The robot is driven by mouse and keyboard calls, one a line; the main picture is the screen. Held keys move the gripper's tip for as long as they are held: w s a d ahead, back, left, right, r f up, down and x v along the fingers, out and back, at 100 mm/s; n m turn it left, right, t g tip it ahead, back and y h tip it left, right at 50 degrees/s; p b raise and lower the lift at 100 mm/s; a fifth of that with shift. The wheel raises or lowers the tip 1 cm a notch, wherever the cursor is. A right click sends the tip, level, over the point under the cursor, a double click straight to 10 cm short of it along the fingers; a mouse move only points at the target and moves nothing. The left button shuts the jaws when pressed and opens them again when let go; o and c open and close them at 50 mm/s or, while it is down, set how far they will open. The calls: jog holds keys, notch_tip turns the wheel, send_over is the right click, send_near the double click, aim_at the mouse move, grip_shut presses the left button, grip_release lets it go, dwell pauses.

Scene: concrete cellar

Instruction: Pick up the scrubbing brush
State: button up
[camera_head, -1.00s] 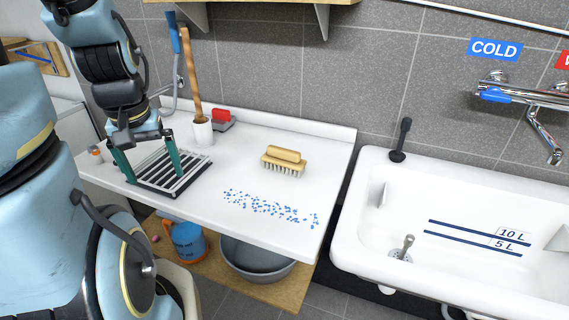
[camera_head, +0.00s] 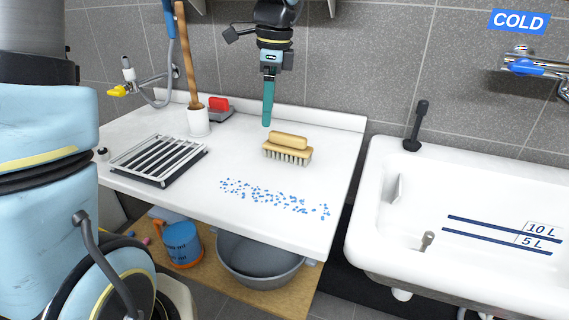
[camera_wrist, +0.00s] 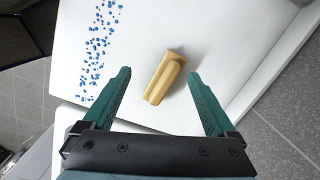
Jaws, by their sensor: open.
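The scrubbing brush (camera_head: 288,148) lies on the white worktop with its bristles down and its wooden grip on top. It also shows in the wrist view (camera_wrist: 165,78), seen from above and set at a slant. My gripper (camera_head: 267,118) is above the worktop, just behind and left of the brush in the head view. In the wrist view my gripper (camera_wrist: 158,74) is open, and its two green fingers are spread wide. The brush appears between and ahead of the fingertips, and nothing is held.
Blue specks (camera_head: 275,197) are scattered in front of the brush. A slatted rack (camera_head: 158,159), a white holder (camera_head: 198,121) with long handles and a red-topped item (camera_head: 219,105) stand to the left. A white sink (camera_head: 480,250) is at right.

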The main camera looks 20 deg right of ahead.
aim_at(288, 134)
jog(key=d+m, duration=0.2)
jog(key=d, duration=0.1)
jog(key=s+d+m+b, duration=0.1)
jog(key=d+m, duration=0.1)
jog(key=d, duration=0.1)
jog(key=shift+s+r+m, duration=0.2)
jog(key=shift+m, duration=0.1)
jog(key=f, duration=0.4)
jog(key=shift+w+a+f, duration=0.25)
jog(key=shift+w+f, duration=0.05)
jog(key=shift+f, duration=0.1)
jog(key=shift+w+a+f+p, duration=0.1)
jog(key=shift+a+f+p, duration=0.15)
jog(key=shift+f, duration=0.65)
jog(key=shift+w+a+f+p, duration=0.15)
jog(key=shift+f+p, duration=0.15)
jog(key=shift+f, duration=0.55)
jog(key=shift+w+a+f+p, duration=0.15)
jog(key=shift+f+p, duration=0.1)
jog(key=shift+f, duration=0.65)
jog(key=shift+c, duration=0.2)
grip_shut()
notch_tip(288, 134, up, 10)
jog(key=shift+r+b, duration=0.1)
jog(key=shift+b, duration=0.45)
